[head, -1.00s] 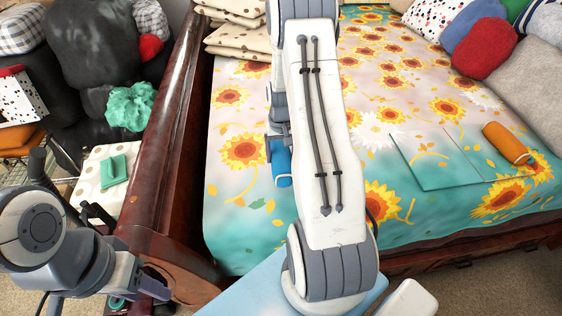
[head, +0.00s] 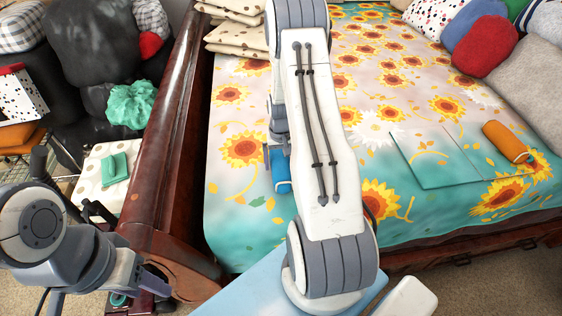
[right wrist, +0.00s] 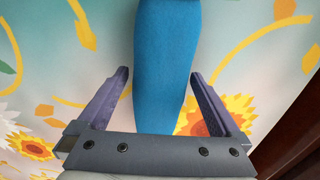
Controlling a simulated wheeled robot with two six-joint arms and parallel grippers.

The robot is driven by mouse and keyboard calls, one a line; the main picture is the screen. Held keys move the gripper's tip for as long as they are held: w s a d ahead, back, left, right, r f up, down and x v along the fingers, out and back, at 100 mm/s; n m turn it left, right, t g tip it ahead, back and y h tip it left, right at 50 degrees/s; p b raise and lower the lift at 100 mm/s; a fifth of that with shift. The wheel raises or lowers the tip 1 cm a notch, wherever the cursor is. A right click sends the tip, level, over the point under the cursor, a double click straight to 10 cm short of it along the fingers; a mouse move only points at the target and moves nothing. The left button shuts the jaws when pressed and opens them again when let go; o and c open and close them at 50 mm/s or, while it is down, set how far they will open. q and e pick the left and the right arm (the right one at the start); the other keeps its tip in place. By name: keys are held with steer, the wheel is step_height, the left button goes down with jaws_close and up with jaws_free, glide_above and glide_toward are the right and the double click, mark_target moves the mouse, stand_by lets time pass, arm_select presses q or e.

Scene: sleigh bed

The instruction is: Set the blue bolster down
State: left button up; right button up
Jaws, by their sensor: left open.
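The blue bolster (head: 281,172) is at the left part of the bed in the head view, partly hidden by my right arm. In the right wrist view the bolster (right wrist: 167,60) lies lengthwise between the two fingers of my right gripper (right wrist: 160,78). My left gripper (head: 108,298) is low at the left, open and empty, outside the bed's footboard.
The dark wooden footboard (head: 165,140) edges the bed. An orange bolster (head: 507,142) lies at the right, next to a flat teal-edged piece (head: 435,160). Spotted pillows (head: 240,32) are stacked at the back. The sunflower cover (head: 235,190) around the blue bolster is clear.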

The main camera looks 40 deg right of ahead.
mark_target(281, 159)
step_height(281, 159, up, 12)
steer(key=b, duration=0.1)
steer(key=a+r+n, duration=0.3)
steer(key=a+r, duration=0.2)
steer(key=a, duration=0.8)
steer(key=s+a+r+n, duration=0.2)
steer(key=a, duration=0.4)
steer(key=s+a+r+n, duration=0.2)
steer(key=s+a, duration=0.1)
steer(key=a, duration=0.3)
steer(key=s+a+r+n, duration=0.1)
steer(key=s+a+n, duration=0.2)
steer(key=s+a, duration=0.2)
steer(key=s+a+r+n+y, duration=0.1)
steer(key=s+a+n, duration=0.2)
steer(key=s, duration=0.9)
steer(key=shift+a+n, duration=0.3)
steer(key=shift+a, duration=0.6)
